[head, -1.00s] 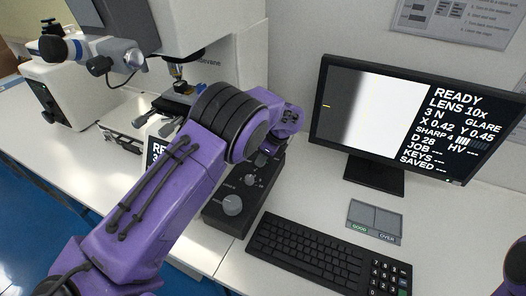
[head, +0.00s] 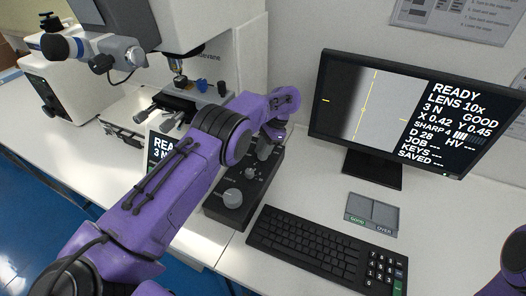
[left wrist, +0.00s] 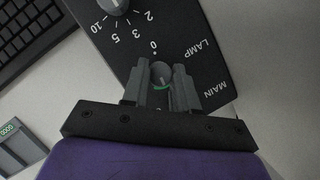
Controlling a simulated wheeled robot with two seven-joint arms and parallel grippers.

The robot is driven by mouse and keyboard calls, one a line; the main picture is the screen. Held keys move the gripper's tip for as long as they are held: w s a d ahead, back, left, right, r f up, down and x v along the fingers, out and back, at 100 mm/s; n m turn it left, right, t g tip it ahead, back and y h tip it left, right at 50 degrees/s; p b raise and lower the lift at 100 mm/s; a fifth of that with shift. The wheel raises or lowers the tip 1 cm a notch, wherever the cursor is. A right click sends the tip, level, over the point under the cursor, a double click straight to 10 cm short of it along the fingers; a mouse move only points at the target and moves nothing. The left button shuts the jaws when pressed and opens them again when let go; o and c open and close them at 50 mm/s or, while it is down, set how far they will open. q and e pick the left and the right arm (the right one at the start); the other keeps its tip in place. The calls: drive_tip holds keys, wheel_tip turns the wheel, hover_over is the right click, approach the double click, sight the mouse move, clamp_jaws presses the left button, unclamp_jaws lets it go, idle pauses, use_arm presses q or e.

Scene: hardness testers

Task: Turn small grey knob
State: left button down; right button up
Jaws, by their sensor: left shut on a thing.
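The small grey knob (left wrist: 161,72) sits near the LAMP label on the black control box (left wrist: 205,50), in the left wrist view. The fingers of my left gripper (left wrist: 161,82) are closed around it, one on each side. A green mark shows between the fingers. In the head view the control box (head: 229,212) stands left of the keyboard, and my left wrist hides most of this knob. The monitor (head: 408,118) reads READY, LENS 10x, 3 N and GOOD, beside a grey picture with yellow lines. My right gripper is not in view.
A larger dial (head: 233,198) and another small knob (head: 250,173) are on the same box. The keyboard (head: 322,246) lies to its right, with a grey GOOD/OVER plate (head: 372,214) behind it. The tester (head: 200,25) stands at the back left.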

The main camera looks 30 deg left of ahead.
use_arm(q)
drive_tip(key=shift+n, duration=0.5)
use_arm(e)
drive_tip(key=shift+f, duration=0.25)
use_arm(q)
drive_tip(key=shift+h, duration=0.3)
drive_tip(key=shift+r, duration=0.1)
drive_tip(key=c, duration=0.9)
unclamp_jaws()
drive_tip(key=shift+o, duration=0.2)
